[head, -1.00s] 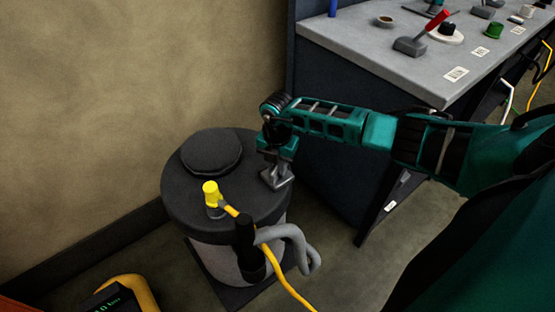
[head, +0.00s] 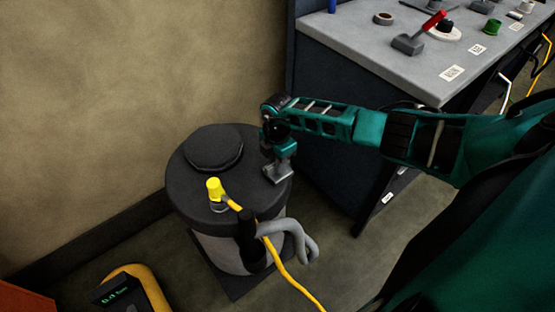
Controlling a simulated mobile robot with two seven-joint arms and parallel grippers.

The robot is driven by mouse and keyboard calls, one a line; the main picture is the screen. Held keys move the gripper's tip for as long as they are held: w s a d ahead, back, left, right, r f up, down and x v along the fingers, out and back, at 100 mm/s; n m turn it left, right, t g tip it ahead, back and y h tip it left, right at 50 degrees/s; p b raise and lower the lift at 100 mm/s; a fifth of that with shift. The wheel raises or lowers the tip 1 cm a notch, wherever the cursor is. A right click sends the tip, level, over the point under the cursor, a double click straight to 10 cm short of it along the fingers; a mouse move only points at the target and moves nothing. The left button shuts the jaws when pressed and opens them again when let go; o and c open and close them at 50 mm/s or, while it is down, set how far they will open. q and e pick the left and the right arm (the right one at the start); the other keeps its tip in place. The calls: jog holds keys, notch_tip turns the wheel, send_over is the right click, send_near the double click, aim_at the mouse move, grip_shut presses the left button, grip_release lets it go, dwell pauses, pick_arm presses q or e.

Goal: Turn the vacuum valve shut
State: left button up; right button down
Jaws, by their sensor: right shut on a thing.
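A dark drum (head: 182,187) with a black lid and pale lower body stands on the floor in the head view. My right gripper (head: 277,174) points down at the right side of the drum's top. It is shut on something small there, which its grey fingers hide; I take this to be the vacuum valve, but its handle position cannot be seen. A yellow fitting (head: 214,188) with a yellow hose stands on the drum's front edge, apart from the gripper. My left gripper is not in view.
A grey hose (head: 290,232) and a black cylinder (head: 246,232) hang at the drum's front. A grey bench (head: 385,50) with tools stands at the upper right. A yellow device with a display (head: 125,290) is at the lower left. The wall is close behind the drum.

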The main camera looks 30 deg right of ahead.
jog(key=shift+w+d, duration=0.1)
jog(key=c, duration=1.1)
grip_release()
notch_tip(320, 180, up, 13)
jog(key=p, duration=0.2)
